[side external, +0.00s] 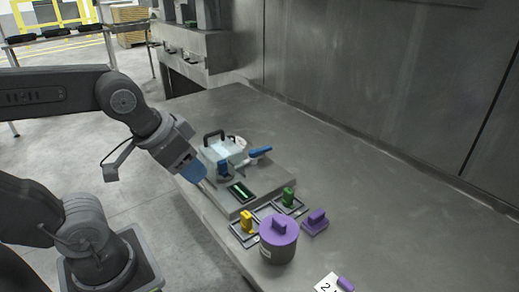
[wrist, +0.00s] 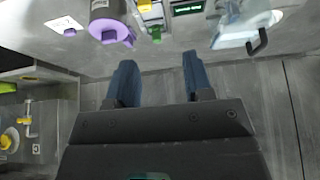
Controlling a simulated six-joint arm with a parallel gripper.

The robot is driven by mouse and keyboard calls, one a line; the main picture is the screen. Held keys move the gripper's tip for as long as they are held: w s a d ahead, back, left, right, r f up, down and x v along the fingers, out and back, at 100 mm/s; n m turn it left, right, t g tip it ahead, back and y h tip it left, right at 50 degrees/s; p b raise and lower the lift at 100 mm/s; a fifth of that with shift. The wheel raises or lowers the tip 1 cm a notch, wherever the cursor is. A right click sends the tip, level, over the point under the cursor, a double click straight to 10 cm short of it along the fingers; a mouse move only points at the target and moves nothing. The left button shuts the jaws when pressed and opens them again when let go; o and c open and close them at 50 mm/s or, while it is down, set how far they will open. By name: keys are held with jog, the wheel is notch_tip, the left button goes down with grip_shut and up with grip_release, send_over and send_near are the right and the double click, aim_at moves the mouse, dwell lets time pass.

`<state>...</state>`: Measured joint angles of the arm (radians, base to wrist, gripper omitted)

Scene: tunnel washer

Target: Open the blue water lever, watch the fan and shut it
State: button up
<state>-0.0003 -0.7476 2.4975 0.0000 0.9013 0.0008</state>
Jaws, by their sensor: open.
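The blue lever (side external: 260,152) sticks out to the right from the top of a grey raised block (side external: 275,178) in the side view. Beside it is a clear housing (side external: 226,147) with a black handle (side external: 213,136); the fan cannot be made out inside. A small blue part (side external: 223,168) stands in front of the housing. My gripper (side external: 201,181) is at the block's near left edge, apart from the lever, with blue fingers pointing down and right. In the wrist view my gripper (wrist: 158,62) has its fingers spread with nothing between them. The clear housing (wrist: 245,25) shows there at upper right.
A dark display with green marks (side external: 241,191) is on the block. In front are a yellow-handled piece (side external: 246,221), a green-handled piece (side external: 288,196), a purple block (side external: 316,218) and a purple-lidded canister (side external: 278,240). A numbered card (side external: 327,284) lies nearer. The right worktop is clear.

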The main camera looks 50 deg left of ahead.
jog(key=w+a+r+g, duration=0.2)
jog(key=w+r, duration=0.2)
jog(key=w, duration=0.4)
jog(key=m+g, duration=0.1)
jog(key=g, duration=0.3)
send_over(266, 147)
notch_tip(266, 147, down, 5)
notch_tip(266, 147, down, 13)
jog(key=shift+s+f, duration=0.15)
jog(key=shift+f, duration=0.05)
grip_shut()
